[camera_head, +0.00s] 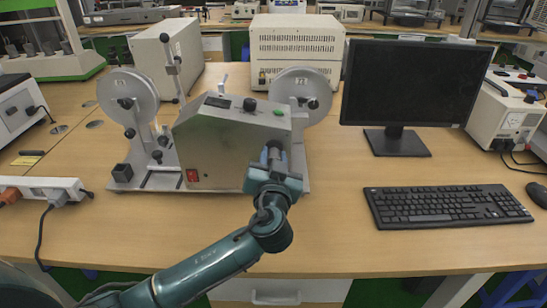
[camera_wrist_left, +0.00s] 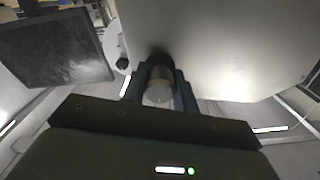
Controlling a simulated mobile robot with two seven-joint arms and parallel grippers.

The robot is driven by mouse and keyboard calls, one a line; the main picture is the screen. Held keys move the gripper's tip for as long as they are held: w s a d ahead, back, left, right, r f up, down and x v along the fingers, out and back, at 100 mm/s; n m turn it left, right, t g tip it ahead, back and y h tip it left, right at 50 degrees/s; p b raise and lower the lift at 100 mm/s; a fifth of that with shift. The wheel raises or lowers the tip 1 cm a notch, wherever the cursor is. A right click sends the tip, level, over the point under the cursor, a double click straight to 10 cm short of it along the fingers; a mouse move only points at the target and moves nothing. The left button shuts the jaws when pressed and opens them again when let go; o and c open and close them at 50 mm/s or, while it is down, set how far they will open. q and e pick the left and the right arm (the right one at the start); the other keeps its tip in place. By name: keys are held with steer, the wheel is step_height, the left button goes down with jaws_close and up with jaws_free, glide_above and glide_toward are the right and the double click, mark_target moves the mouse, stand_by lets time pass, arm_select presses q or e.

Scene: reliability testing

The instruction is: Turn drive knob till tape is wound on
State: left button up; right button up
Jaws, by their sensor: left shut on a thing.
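The tape winding machine (camera_head: 225,140) stands on the table with a grey metal housing. A pale reel (camera_head: 125,92) is on its left and another reel (camera_head: 312,82) on its right. My left gripper (camera_head: 274,158) is at the right part of the housing's front. In the left wrist view it (camera_wrist_left: 160,78) is shut around the round metallic drive knob (camera_wrist_left: 158,88), one finger on each side. The gripper mostly hides the knob in the head view. I cannot make out the tape on either reel. My right gripper is not in view.
A monitor (camera_head: 412,85) and a keyboard (camera_head: 447,206) stand to the right, with a mouse (camera_head: 537,193) beside them. A power strip (camera_head: 45,188) lies at the left. Two boxy instruments stand behind the machine. The table front is mostly clear.

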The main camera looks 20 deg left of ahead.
arm_select(q)
steer(key=m+p, duration=0.1)
steer(key=m, duration=0.1)
steer(key=shift+r+m, duration=0.1)
steer(key=shift+m, duration=0.7)
steer(key=shift+m+p, duration=0.6)
steer(key=shift+m, duration=0.3)
steer(key=m+p, duration=0.2)
steer(key=m, duration=0.2)
steer(key=shift+r+m, duration=0.1)
steer(key=shift+m, duration=0.2)
steer(key=m+p, duration=0.2)
steer(key=m, duration=0.1)
steer(key=shift+m+p, duration=0.3)
steer(key=m+p, duration=0.1)
steer(key=m, duration=0.2)
steer(key=shift+p, duration=0.4)
steer(key=shift+m+p, duration=0.3)
steer(key=shift+m, duration=0.7)
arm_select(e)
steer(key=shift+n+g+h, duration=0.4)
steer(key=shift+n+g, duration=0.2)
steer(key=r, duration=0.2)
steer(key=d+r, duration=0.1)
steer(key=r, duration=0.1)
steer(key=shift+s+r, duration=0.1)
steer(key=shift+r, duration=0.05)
